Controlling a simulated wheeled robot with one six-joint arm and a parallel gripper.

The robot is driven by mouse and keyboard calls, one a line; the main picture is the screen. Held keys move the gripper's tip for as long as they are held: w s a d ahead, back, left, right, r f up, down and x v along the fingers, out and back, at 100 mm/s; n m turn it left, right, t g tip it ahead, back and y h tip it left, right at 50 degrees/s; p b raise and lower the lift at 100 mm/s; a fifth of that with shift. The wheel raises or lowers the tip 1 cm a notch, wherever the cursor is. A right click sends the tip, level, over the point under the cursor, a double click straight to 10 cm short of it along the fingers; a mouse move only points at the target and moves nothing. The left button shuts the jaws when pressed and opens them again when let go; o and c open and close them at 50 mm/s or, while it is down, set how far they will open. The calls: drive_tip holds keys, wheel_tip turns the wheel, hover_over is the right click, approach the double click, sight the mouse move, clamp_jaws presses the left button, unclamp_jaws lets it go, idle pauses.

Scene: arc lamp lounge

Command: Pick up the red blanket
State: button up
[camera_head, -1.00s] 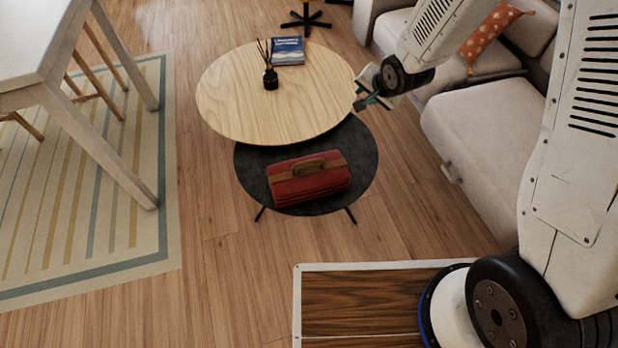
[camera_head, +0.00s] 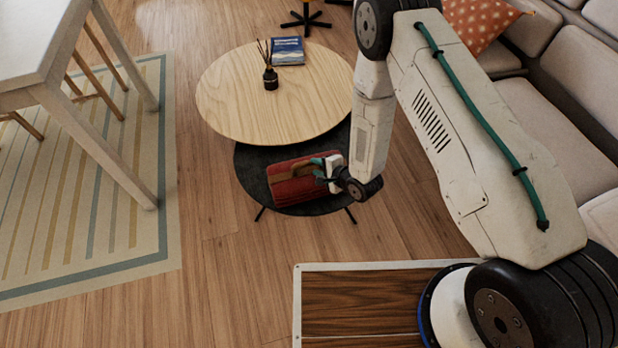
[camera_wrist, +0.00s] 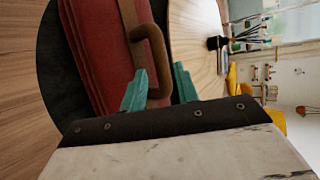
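The red blanket (camera_head: 290,192) is a folded bundle with a brown strap and handle. It lies on the dark lower table (camera_head: 250,172). In the wrist view the blanket (camera_wrist: 98,50) fills the upper left, and its brown handle (camera_wrist: 152,42) arches toward my gripper. My gripper (camera_head: 322,163) is at the blanket's right end in the head view, partly covering it. In the wrist view its teal fingers (camera_wrist: 160,72) stand apart, with part of the handle showing between them. I cannot tell whether either finger touches the handle.
The round light wood table (camera_head: 250,100) overlaps the dark table's back. It holds a reed diffuser (camera_head: 270,78) and a blue book (camera_head: 287,50). A sofa (camera_head: 550,120) stands at right, a white table (camera_head: 35,45) at left. The floor in front is clear.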

sight(310, 163)
drive_tip(key=x, duration=0.5)
drive_tip(key=shift+w+d+f, duration=0.15)
drive_tip(key=shift+w+f, duration=0.05)
drive_tip(key=shift+w, duration=0.3)
clamp_jaws()
drive_tip(key=shift+r, duration=0.1)
idle(0.8)
